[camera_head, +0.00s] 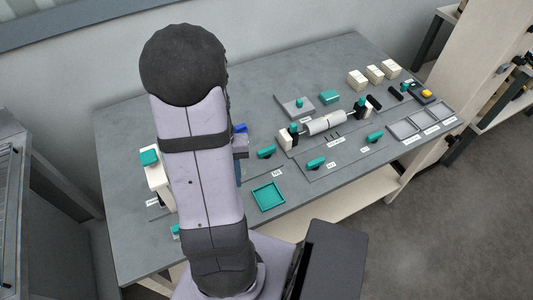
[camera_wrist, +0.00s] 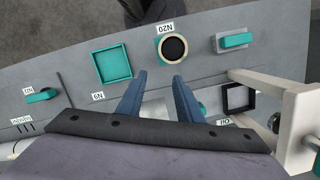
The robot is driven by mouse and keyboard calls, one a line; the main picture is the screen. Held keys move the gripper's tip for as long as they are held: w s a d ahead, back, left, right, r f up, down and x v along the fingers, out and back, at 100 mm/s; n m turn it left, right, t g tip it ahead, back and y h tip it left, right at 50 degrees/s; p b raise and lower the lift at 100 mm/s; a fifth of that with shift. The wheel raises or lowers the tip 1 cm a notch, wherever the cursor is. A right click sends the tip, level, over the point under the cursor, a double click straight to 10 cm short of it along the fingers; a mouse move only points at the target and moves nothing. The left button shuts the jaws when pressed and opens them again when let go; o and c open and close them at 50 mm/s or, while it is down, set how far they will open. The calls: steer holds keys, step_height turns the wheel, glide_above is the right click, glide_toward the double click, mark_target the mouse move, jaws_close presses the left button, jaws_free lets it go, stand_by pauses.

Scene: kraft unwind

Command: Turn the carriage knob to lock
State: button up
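Several teal bar-shaped knobs stand on the grey bench; I cannot tell which is the carriage knob. In the head view, one teal knob (camera_head: 266,152) is just right of my arm, another (camera_head: 316,163) is nearer the front, and a third (camera_head: 375,137) is farther right. In the wrist view, a teal knob (camera_wrist: 42,96) lies at left and a teal bar on a grey block (camera_wrist: 236,40) at upper right. My gripper (camera_wrist: 159,75) is open, with two blue fingers apart and nothing visible between them. My arm mostly hides it in the head view.
A teal square tray (camera_head: 268,196) lies near the front edge. A silver roller (camera_head: 325,122) stands between posts at centre right. White blocks (camera_head: 375,73) and grey trays (camera_head: 420,120) are farther right. In the wrist view, a black round opening (camera_wrist: 173,47) and a white frame (camera_wrist: 294,125) are close to the fingers.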

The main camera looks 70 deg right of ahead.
mark_target(267, 149)
steer(key=s+d+f+m, duration=0.1)
steer(key=d, duration=0.2)
steer(key=s+d+f+m+b, duration=0.1)
steer(key=s+d+m, duration=0.1)
steer(key=d, duration=0.1)
steer(key=s+d+f+m, duration=0.1)
steer(key=d, duration=0.3)
steer(key=shift+s+f+m+t+h+b, duration=0.15)
steer(key=shift+f+m+t+h+b, duration=0.15)
steer(key=shift+t+b, duration=0.1)
steer(key=d, duration=0.1)
steer(key=d+m, duration=0.1)
steer(key=d, duration=0.1)
steer(key=s+d+m, duration=0.1)
steer(key=shift+d+r+h, duration=0.3)
steer(key=d+r+m, duration=0.2)
steer(key=d+m, duration=0.1)
steer(key=d+r+m, duration=0.1)
steer(key=m, duration=0.1)
steer(key=shift+w+d+h, duration=0.2)
steer(key=shift+d+h, duration=0.05)
steer(key=shift+h, duration=0.05)
steer(key=shift+m, duration=1.1)
steer(key=shift+f+p, duration=1)
steer(key=shift+f, duration=2.6)
jaws_close()
